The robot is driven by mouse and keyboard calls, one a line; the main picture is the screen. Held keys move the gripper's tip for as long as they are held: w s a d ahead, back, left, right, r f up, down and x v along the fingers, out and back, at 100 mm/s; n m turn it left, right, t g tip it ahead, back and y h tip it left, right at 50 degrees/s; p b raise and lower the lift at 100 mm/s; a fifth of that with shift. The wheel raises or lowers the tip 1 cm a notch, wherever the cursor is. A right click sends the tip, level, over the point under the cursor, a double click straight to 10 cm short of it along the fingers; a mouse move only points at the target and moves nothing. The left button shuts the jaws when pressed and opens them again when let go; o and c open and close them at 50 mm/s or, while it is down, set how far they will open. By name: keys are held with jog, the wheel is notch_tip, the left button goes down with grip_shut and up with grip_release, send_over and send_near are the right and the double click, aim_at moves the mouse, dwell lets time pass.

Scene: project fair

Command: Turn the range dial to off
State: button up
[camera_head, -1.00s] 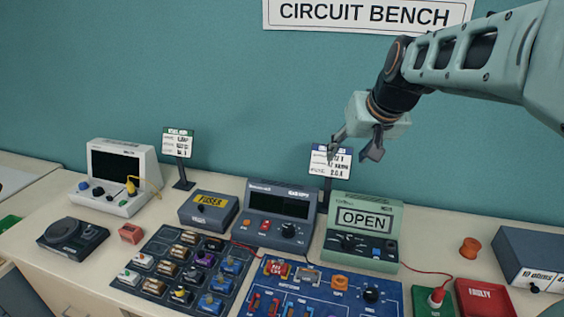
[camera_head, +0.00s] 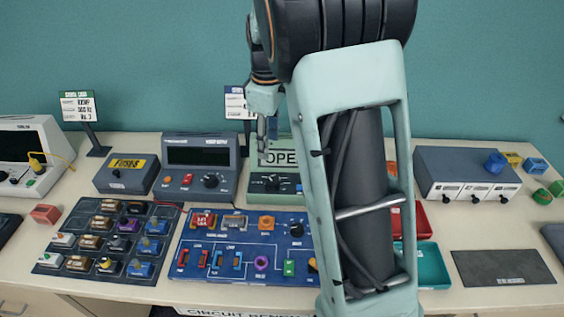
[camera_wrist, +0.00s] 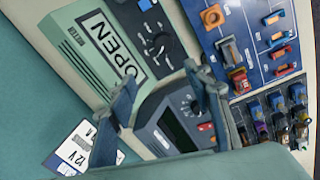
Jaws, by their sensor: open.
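The green meter (camera_head: 257,191) stands at the back of the bench, partly hidden behind my arm. Its display (camera_wrist: 108,42) reads OPEN in the wrist view. A black dial (camera_wrist: 158,44) sits on its face beside the display; its markings are too small to read. My gripper (camera_head: 267,140) is at the meter's upper left in the head view. In the wrist view my gripper (camera_wrist: 163,75) has its two fingers spread wide with nothing between them. The fingertips are apart from the dial in that picture.
A dark power supply (camera_head: 199,155) with its own knob (camera_head: 210,181) stands left of the meter. A blue circuit board (camera_head: 216,252) and a dark component tray (camera_head: 78,228) lie in front. A sign (camera_head: 236,103) stands behind. A grey box (camera_head: 435,164) is at right.

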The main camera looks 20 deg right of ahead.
aim_at(272, 181)
jog(key=shift+n+g, duration=0.4)
jog(key=shift+n, duration=0.2)
jog(key=f, duration=0.8)
jog(key=f+p, duration=0.1)
jog(key=f, duration=0.4)
jog(key=shift+s+d, duration=0.25)
jog(key=shift+c, duration=0.4)
jog(key=shift+r, duration=0.1)
jog(key=c, duration=1.1)
jog(key=shift+o, duration=0.2)
